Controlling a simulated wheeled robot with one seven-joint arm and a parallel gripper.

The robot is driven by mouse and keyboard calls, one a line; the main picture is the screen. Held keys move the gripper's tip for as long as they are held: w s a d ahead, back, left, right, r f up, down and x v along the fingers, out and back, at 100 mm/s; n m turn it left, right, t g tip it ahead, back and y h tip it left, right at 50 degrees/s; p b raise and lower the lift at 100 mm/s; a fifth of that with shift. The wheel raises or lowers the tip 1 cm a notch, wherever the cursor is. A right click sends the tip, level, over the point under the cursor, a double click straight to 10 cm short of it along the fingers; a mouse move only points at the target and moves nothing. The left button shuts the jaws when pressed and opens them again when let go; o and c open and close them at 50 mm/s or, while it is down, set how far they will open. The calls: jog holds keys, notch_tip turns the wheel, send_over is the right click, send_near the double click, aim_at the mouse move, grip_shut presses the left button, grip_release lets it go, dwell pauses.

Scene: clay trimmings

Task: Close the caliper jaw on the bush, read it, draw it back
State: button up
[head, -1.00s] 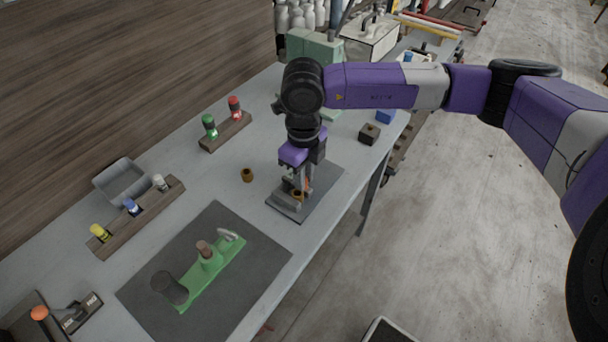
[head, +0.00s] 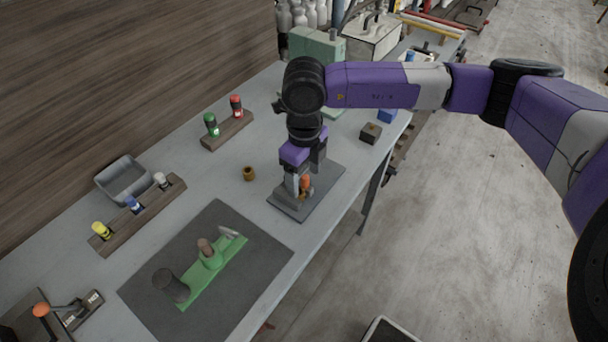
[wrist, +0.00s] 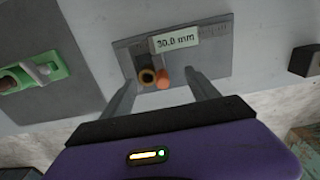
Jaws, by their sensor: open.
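The caliper gauge (head: 286,203) stands on a grey plate near the bench's front edge. In the wrist view a brown ring-shaped bush (wrist: 147,76) sits at it, right beside the orange knob (wrist: 163,78) of the jaw. Whether jaw and bush touch is too small to tell. A pale label reading "30.0 mm" (wrist: 175,41) stands behind them. My gripper (wrist: 160,79) is open, its fingers on either side of the bush and knob, with gaps to both. In the head view the orange knob (head: 305,182) shows by the fingers and the bush is hidden.
Another brown bush (head: 248,173) stands loose on the bench, left of the gauge. A green toggle clamp fixture (head: 215,270) lies on a dark mat (head: 145,290) in front. Wooden racks with coloured pieces (head: 228,132) and a grey bin (head: 122,180) are behind. A dark block (head: 370,133) stands to the right.

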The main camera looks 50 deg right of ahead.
jog(key=shift+d+r+p, duration=0.1)
jog(key=shift+r+p, duration=1.75)
jog(key=shift+r, duration=2.15)
